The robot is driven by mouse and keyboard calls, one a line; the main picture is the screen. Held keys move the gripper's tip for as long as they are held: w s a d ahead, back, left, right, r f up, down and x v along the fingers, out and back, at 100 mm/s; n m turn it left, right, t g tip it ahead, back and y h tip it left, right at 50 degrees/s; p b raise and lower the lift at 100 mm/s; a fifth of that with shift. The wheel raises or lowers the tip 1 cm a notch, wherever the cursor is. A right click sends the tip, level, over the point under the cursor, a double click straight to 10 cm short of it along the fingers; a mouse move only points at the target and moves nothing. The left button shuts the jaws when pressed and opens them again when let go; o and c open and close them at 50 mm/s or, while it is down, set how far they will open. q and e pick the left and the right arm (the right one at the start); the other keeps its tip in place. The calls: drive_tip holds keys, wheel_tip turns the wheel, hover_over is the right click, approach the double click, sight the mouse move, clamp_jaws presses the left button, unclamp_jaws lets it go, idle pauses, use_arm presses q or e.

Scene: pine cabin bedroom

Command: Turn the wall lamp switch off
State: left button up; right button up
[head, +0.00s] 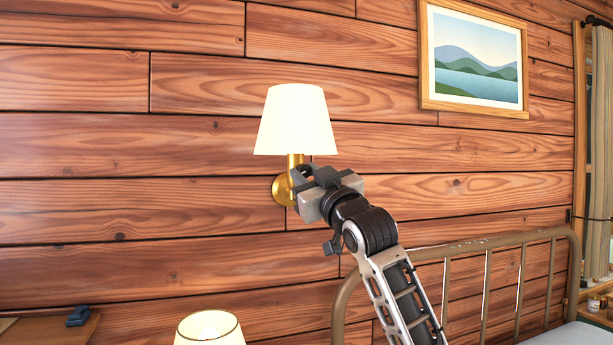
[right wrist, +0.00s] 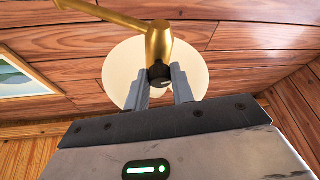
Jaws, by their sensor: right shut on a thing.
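The wall lamp (head: 295,120) has a bright cream shade and a brass stem on a round brass wall plate (head: 281,189). In the right wrist view the brass stem (right wrist: 158,42) ends in a dark round switch knob (right wrist: 160,75) with a pale mark on it. My right gripper (head: 305,174) is at the lower end of the stem, below the shade. In the right wrist view its two fingers (right wrist: 164,88) are shut on the knob, one on each side. In the head view the gripper hides the knob. My left gripper is not in view.
A second lamp shade (head: 210,328) stands low at the front. A metal bed frame (head: 487,275) is at lower right. A framed landscape picture (head: 474,60) hangs at upper right.

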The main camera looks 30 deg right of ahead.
drive_tip(key=n+y, duration=0.1)
drive_tip(key=n, duration=0.2)
drive_tip(key=n+g+y, duration=0.1)
drive_tip(key=n, duration=0.2)
drive_tip(key=n+y, duration=0.2)
drive_tip(key=n, duration=0.1)
drive_tip(key=shift+s+d+r, duration=0.1)
drive_tip(key=shift+d, duration=0.3)
drive_tip(key=n+g+y, duration=0.1)
drive_tip(key=n, duration=0.2)
drive_tip(key=n+g, duration=0.2)
drive_tip(key=n, duration=0.2)
drive_tip(key=shift+r+y, duration=0.15)
drive_tip(key=shift+y, duration=0.25)
drive_tip(key=shift+n, duration=0.3)
drive_tip(key=o, duration=1)
drive_tip(key=shift+r, duration=0.1)
